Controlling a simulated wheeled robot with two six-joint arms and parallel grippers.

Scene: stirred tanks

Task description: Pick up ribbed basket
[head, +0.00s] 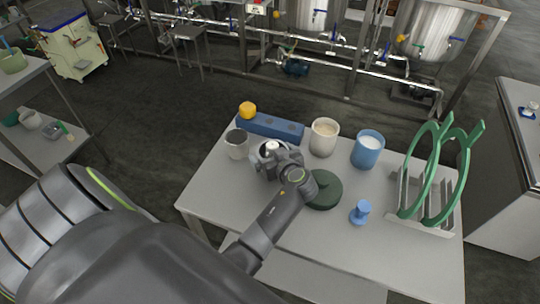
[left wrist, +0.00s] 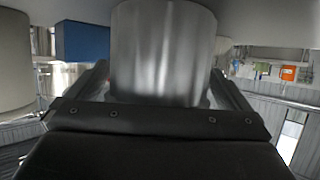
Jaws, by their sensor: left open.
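A grey metallic cylinder (left wrist: 163,45) with vertical streaks, which I take to be the ribbed basket, fills the middle of the left wrist view. My left gripper (left wrist: 160,88) is open, with one finger on each side of it. Whether the fingers touch it I cannot tell. In the head view my left gripper (head: 272,158) is over the left part of the grey table, and it hides most of the basket. My right gripper is not in view.
On the table (head: 300,235) a grey cup (head: 237,146) is left of the gripper. A blue block (head: 275,126) lies behind. A cream container (head: 324,138), blue container (head: 368,150), dark green disc (head: 325,191), blue knob (head: 361,212) and green-ring rack (head: 409,190) stand right.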

